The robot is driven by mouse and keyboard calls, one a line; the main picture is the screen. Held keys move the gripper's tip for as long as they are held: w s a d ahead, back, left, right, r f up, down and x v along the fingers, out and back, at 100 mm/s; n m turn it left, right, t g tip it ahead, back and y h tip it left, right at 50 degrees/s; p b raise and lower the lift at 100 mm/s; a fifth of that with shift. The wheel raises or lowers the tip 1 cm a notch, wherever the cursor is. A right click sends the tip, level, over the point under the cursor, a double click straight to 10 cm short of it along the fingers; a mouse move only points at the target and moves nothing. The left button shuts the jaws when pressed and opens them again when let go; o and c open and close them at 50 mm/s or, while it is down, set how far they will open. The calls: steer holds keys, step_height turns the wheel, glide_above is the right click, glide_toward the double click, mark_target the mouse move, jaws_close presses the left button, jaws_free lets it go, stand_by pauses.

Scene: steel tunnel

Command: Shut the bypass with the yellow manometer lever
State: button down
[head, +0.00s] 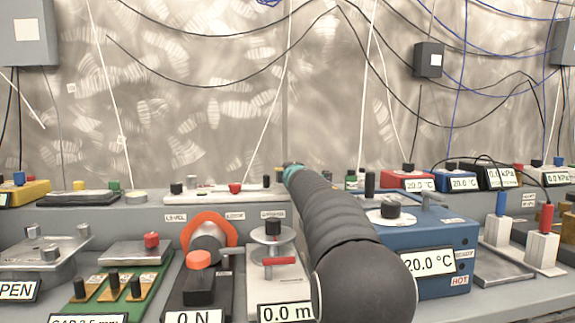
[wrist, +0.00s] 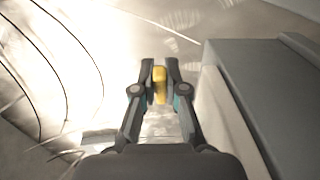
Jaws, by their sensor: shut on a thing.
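The yellow lever (wrist: 159,90) shows in the wrist view as a small upright yellow piece. My gripper (wrist: 160,75) has its two dark fingers on either side of it and is shut on it. In the head view my arm reaches up and away over the bench, with its teal-marked end (head: 292,170) at the back ledge. The lever and fingertips cannot be made out there. I cannot tell the bypass body or the lever's angle.
In the wrist view a large grey block (wrist: 265,95) stands close to the right of my gripper. In the head view a blue box (head: 430,245) reading 20.0 °C is right of my arm, and a stand (head: 272,255) reading 0.0 m is left. Cables hang along the metal wall.

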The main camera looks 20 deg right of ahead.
steer(key=shift+w+d+r+n+y+p, duration=0.15)
steer(key=shift+n+y+p, duration=0.45)
steer(key=shift+y+p, duration=0.3)
steer(key=c, duration=1.2)
jaws_free()
steer(key=s+a, duration=0.1)
steer(key=s, duration=1.1)
steer(key=shift+a, duration=0.35)
